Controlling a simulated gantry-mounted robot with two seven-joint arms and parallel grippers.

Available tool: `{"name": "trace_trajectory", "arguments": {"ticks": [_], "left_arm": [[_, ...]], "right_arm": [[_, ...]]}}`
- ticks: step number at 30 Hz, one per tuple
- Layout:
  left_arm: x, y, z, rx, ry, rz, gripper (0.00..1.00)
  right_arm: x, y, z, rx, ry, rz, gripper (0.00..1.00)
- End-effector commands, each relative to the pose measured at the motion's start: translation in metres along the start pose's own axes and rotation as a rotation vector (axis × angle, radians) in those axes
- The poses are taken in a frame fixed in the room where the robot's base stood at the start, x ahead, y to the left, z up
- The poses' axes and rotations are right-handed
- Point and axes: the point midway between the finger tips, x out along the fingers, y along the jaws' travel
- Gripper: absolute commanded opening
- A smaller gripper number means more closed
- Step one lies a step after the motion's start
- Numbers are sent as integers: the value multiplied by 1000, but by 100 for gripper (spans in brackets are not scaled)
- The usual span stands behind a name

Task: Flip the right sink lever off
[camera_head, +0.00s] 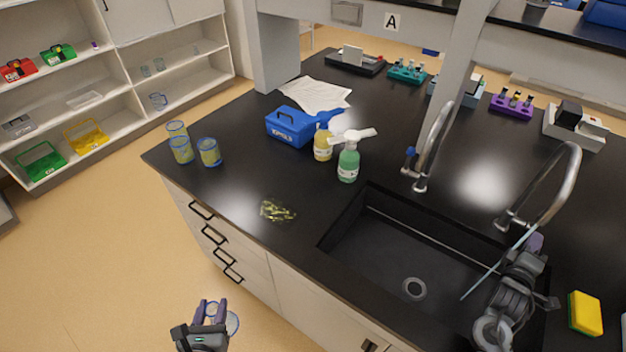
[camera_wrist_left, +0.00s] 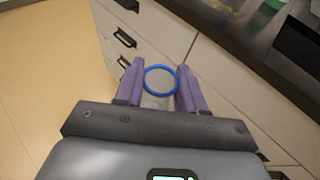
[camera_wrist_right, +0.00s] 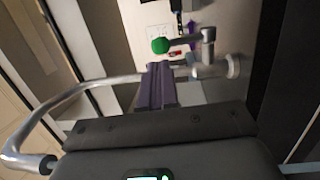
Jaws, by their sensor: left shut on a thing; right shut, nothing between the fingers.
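The right sink tap (camera_head: 566,178) is a curved metal spout at the sink's (camera_head: 385,240) right rear. A thin pale-blue streak (camera_head: 490,275) crosses the sink beside it. In the right wrist view, the tap (camera_wrist_right: 95,85) has a lever with a green end (camera_wrist_right: 160,45). My right gripper (camera_head: 537,242) is shut and empty beside the tap. Its fingertips (camera_wrist_right: 160,68) show close to the green end; I cannot tell whether they touch. My left gripper (camera_head: 212,312) is shut on a clear blue-rimmed beaker (camera_wrist_left: 160,80), held in front of the drawers.
A left tap (camera_head: 435,135) with a blue lever stands behind the sink. A yellow sponge (camera_head: 585,313) lies right of it. Spray bottles (camera_head: 348,163), a blue box (camera_head: 290,127) and several beakers (camera_head: 209,153) stand on the counter left of it. The front-left counter is mostly clear.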

Motion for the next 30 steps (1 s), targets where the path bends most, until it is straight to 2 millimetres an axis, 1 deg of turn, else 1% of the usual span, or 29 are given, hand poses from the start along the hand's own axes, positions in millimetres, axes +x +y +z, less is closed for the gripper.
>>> {"name": "trace_trajectory", "arguments": {"ticks": [1,6,12,17,26,29,30], "left_arm": [[1,0,-2,0,0,0,0],[2,0,-4,0,0,0,0],[2,0,-6,0,0,0,0],[2,0,-6,0,0,0,0],[2,0,-5,0,0,0,0],[0,0,1,0,0,0,0],[-2,0,6,0,-1,0,0]], "right_arm": [[10,0,0,0,-1,2,0],[33,0,1,1,-2,1,0],[48,0,0,1,0,-1,0],[52,0,0,1,0,-1,0],[52,0,0,2,0,-1,0],[53,4,0,0,0,-10,0],[54,6,0,-2,0,-19,0]]}}
